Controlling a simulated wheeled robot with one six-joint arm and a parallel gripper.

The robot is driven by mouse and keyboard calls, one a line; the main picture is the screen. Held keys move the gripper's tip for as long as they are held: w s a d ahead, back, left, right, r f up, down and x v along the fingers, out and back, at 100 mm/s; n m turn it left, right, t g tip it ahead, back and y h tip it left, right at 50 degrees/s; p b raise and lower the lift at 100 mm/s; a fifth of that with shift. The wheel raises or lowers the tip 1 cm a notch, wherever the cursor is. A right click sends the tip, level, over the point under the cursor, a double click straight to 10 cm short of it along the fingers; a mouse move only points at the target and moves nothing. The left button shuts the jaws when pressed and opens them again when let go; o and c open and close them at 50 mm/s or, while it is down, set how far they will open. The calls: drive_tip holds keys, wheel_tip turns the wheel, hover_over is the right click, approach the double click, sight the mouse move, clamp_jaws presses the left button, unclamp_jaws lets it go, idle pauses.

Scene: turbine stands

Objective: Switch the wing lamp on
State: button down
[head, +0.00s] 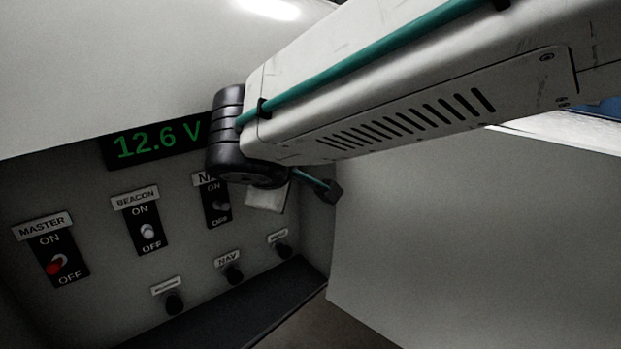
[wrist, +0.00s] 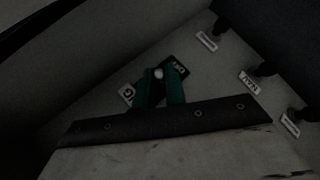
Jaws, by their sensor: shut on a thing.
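My gripper (wrist: 161,86) has green fingers shut on a toggle (wrist: 158,73), whose pale round tip shows between them in the wrist view. The toggle stands on a black switch plate (wrist: 181,66). The label (wrist: 127,94) beside it is mostly covered; its visible letter looks like a G, which fits WING. In the head view my arm hides this switch and the gripper's fingertips. The toggle's exact tilt cannot be told. No lamp is in view.
The panel also has the MASTER switch (head: 55,263) with a red tip, the BEACON switch (head: 147,230) and the NAV switch (head: 220,205). A green display (head: 155,141) reads 12.6 V. Dark knobs (head: 174,303) line the panel below. A side wall (head: 470,240) stands close at right.

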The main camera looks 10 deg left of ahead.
drive_tip(key=c, duration=1.5)
unclamp_jaws()
drive_tip(key=shift+o, duration=0.2)
drive_tip(key=s+d+r, duration=0.2)
drive_tip(key=s+r, duration=0.1)
drive_tip(key=s, duration=1.2)
drive_tip(key=shift+s, duration=0.35)
